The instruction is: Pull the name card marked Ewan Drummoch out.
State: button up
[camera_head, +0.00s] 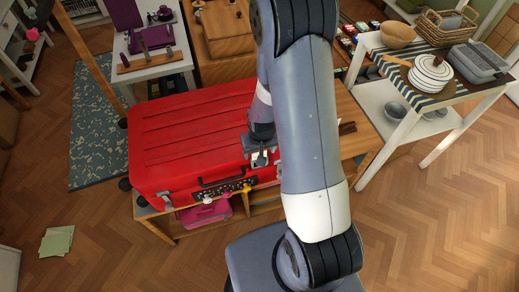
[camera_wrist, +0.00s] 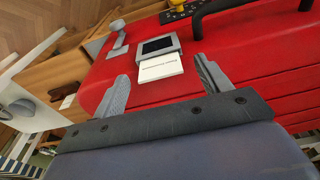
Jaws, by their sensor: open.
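A red suitcase (camera_head: 190,135) lies on a wooden bench. In the wrist view a grey tag holder (camera_wrist: 173,42) with a dark window sits on the red surface (camera_wrist: 260,60). A white name card (camera_wrist: 160,68) sticks partly out of the holder, towards my gripper. Its small print is upside down and too small to read surely. My gripper (camera_wrist: 164,84) is open, one finger on each side of the card's protruding end, with gaps on both sides. In the head view my gripper (camera_head: 259,153) is over the suitcase's front right part, partly hidden by my arm.
A black handle (camera_head: 222,179) and a yellow item (camera_head: 246,187) are on the suitcase's front side. A pink bag (camera_head: 206,213) sits below it. A white table (camera_head: 440,105) with plates and baskets stands at right. The floor in front is mostly clear.

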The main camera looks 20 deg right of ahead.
jog(key=c, duration=1)
jog(key=shift+r+p, duration=2.25)
jog(key=shift+r, duration=1.3)
jog(key=shift+c, duration=0.2)
